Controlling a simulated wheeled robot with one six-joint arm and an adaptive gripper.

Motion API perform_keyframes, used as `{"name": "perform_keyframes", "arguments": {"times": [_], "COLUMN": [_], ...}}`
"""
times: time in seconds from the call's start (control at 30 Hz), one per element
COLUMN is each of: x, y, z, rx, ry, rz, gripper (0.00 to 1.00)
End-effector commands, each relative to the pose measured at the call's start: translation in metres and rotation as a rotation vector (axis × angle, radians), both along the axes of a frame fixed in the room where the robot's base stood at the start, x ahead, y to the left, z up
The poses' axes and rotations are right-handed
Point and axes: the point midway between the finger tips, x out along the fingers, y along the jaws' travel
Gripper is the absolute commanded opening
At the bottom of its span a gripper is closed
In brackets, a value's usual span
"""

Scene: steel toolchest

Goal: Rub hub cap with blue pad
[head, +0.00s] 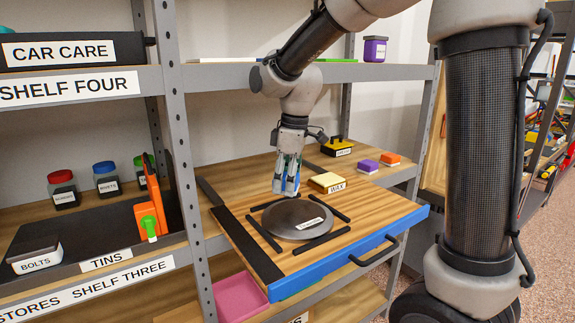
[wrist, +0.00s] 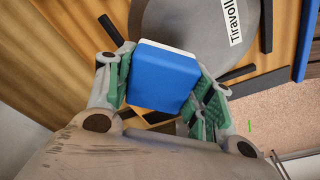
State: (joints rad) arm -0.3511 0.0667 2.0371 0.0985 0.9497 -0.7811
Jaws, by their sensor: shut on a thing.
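The hub cap (head: 285,222) is a grey disc with a white label, lying flat on the wooden pull-out board (head: 375,213). It fills the upper middle of the wrist view (wrist: 185,30). My gripper (head: 287,192) points down at the back-left edge of the hub cap. It is shut on the blue pad (wrist: 162,78), a blue block with a pale layer along its far edge. The green-padded fingers grip it from both sides. In the wrist view the pad overlaps the hub cap's near edge. I cannot tell whether the pad touches the hub cap.
Black strips (head: 321,240) lie around the hub cap. A pale yellow block labelled WAX (head: 327,183) sits close behind it. Purple (head: 368,167) and orange (head: 390,159) blocks and a black-and-yellow box (head: 337,148) stand further back. The board has a blue front edge with a black handle (head: 374,251).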

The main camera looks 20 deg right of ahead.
Motion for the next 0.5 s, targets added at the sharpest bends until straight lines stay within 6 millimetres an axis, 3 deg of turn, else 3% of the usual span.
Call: {"name": "perform_keyframes", "arguments": {"times": [0.5], "x": [-0.001], "y": [0.003], "z": [0.040], "rx": [0.000], "ry": [0.001], "rz": [-0.007], "gripper": [0.27]}}
